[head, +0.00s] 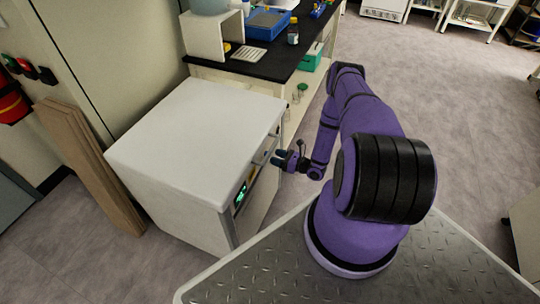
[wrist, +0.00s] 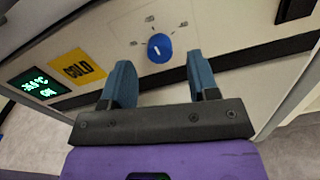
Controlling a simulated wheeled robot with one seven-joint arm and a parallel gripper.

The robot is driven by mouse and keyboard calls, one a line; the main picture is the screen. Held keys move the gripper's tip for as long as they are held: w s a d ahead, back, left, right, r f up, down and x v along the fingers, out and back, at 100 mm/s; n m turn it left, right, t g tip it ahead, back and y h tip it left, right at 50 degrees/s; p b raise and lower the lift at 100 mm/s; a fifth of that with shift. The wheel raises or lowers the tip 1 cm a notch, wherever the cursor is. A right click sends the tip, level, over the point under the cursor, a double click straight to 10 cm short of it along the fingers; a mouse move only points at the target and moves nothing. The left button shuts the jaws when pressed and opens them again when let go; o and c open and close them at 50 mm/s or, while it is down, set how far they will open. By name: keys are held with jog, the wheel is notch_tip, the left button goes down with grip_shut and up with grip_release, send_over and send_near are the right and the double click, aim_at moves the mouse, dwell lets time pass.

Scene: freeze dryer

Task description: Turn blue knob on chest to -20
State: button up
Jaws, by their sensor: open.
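The blue knob (wrist: 159,48) is a round dial with a white pointer line on the front panel of the white chest (head: 195,140). Small printed marks surround it, too small to read surely. In the wrist view my gripper (wrist: 160,80) is open, its two blue fingers apart, one on each side of and below the knob, with nothing between them. In the head view my gripper (head: 280,161) is at the chest's front side. The knob cannot be made out in the head view. A green lit display (wrist: 40,87) is left of the knob in the wrist view.
A yellow "COLD" label (wrist: 77,68) lies between display and knob. A dark strip runs below the knob panel. A black-topped bench (head: 260,52) with a blue tray (head: 268,22) stands behind the chest. Wooden boards (head: 88,160) lean at left.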

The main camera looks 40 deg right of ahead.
jog(key=shift+x, duration=1.85)
jog(key=shift+c, duration=0.5)
jog(key=c, duration=0.8)
jog(key=shift+c, duration=0.2)
jog(key=shift+n, duration=0.3)
jog(key=shift+s+a+f+n, duration=0.1)
jog(key=shift+n, duration=6.7)
